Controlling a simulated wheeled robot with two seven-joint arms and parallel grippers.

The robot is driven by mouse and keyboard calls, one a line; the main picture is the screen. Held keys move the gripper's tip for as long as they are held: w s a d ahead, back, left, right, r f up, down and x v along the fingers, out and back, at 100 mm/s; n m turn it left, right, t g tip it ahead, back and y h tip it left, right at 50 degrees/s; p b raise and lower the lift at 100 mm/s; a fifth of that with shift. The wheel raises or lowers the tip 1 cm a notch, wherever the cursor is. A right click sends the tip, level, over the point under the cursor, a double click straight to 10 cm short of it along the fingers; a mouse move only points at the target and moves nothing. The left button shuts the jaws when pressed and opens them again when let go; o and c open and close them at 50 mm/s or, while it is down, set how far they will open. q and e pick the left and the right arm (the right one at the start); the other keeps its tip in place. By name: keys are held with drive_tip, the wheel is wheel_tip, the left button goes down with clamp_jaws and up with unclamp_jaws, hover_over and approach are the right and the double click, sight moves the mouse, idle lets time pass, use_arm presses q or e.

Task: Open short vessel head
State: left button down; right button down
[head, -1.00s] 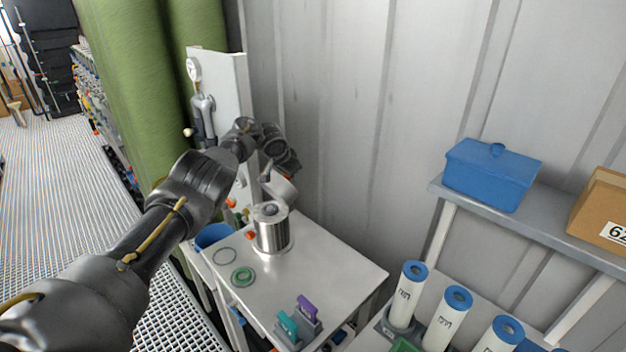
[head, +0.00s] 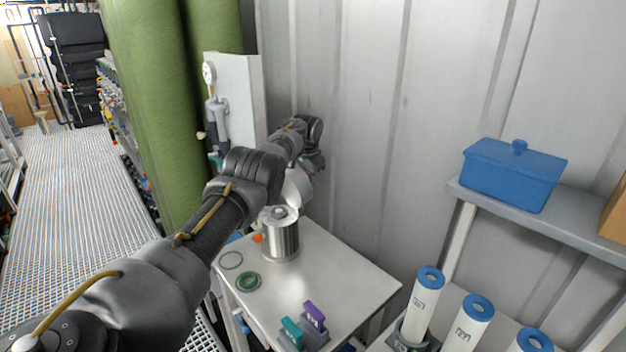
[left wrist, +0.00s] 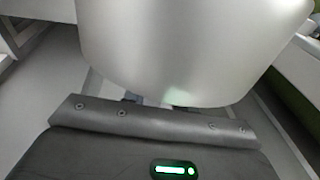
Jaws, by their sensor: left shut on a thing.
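The short vessel (head: 281,238), a shiny metal cylinder, stands upright on the small white table. Its top looks uncovered, with a round part inside the rim. A pale, curved metal piece (head: 298,188), which looks like the vessel head, is just above and behind the vessel. My left gripper (head: 308,167) is at this piece and shut on it; its fingers are mostly hidden. In the left wrist view the smooth metal piece (left wrist: 195,45) fills the upper middle, right in front of the gripper. My right gripper is not in view.
On the table (head: 345,265) lie a green ring (head: 248,281), a thin dark ring (head: 231,260) and teal and purple handled tools (head: 314,315). A gauge panel (head: 238,90) stands behind. White cartridges (head: 468,325) stand at lower right. A blue box (head: 514,175) sits on a shelf.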

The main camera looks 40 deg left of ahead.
use_arm(q)
drive_tip(key=shift+f, duration=0.1)
drive_tip(key=c, duration=1.1)
unclamp_jaws()
drive_tip(key=shift+d+r, duration=0.1)
drive_tip(key=shift+r, duration=0.6)
drive_tip(key=b+v, duration=0.2)
drive_tip(key=v, duration=0.7)
drive_tip(key=shift+s+r+b, duration=0.15)
drive_tip(key=shift+r+b, duration=0.05)
drive_tip(key=shift+b, duration=0.15)
drive_tip(key=shift+d, duration=0.1)
